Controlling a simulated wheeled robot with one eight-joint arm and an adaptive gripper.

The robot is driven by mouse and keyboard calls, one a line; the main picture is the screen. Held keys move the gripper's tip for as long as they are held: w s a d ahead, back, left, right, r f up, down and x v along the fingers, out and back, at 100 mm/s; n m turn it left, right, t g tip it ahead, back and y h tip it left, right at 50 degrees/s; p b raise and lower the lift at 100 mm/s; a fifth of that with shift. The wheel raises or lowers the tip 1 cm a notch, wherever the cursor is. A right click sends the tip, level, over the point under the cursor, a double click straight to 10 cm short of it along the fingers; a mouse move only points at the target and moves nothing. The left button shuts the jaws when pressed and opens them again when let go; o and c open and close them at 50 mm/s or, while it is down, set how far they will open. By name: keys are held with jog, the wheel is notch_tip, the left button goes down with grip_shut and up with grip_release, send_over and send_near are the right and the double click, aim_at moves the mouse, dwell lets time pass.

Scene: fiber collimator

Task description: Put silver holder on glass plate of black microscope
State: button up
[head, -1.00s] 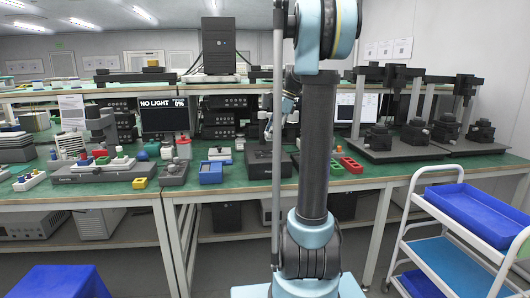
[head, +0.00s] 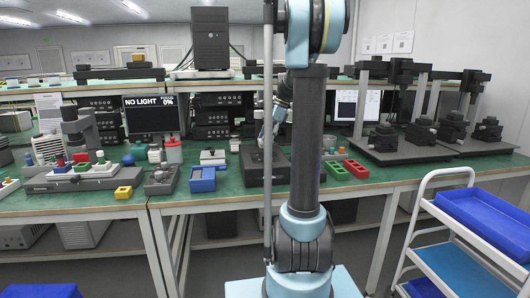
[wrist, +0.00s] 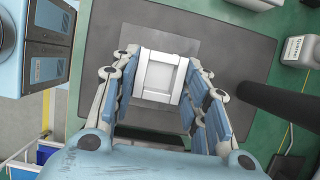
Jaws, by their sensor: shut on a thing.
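The silver holder (wrist: 161,76) is a pale, square-framed block in the middle of the wrist view. My gripper (wrist: 160,82) is shut on it, with blue-padded fingers at its left and right sides. Below the holder is the grey square glass plate (wrist: 193,30), set in the dark base of the black microscope (wrist: 240,55). The holder overlaps the plate in this view; I cannot tell whether they touch. In the head view the black microscope (head: 262,175) stands on the green table, partly hidden by my arm. My gripper is mostly hidden there.
A black rod (wrist: 285,102) juts in at the right of the wrist view. A monitor (head: 153,115) reads "NO LIGHT 0%". A white cart (head: 430,215) stands at the right.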

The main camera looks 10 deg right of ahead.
aim_at(266, 157)
jog(key=shift+f, duration=2.35)
jog(key=o, duration=1.1)
jog(key=shift+r, duration=0.1)
jog(key=v, duration=1.2)
jog(key=s+a+f+n+h, duration=0.1)
jog(key=s+a+f+n, duration=0.25)
jog(key=s, duration=0.55)
jog(key=s+a+f+n+h, duration=0.15)
jog(key=s+f+n, duration=0.3)
jog(key=s, duration=0.55)
jog(key=s+f+n, duration=0.3)
jog(key=s+f, duration=0.2)
jog(key=s+f+n+t+h, duration=0.1)
jog(key=s+f+n, duration=0.2)
jog(key=s+f, duration=0.2)
jog(key=s+f+n+t+h, duration=0.1)
jog(key=s+f+n, duration=0.3)
jog(key=s+f, duration=0.1)
jog(key=shift+s+f, duration=0.2)
jog(key=shift+s, duration=0.25)
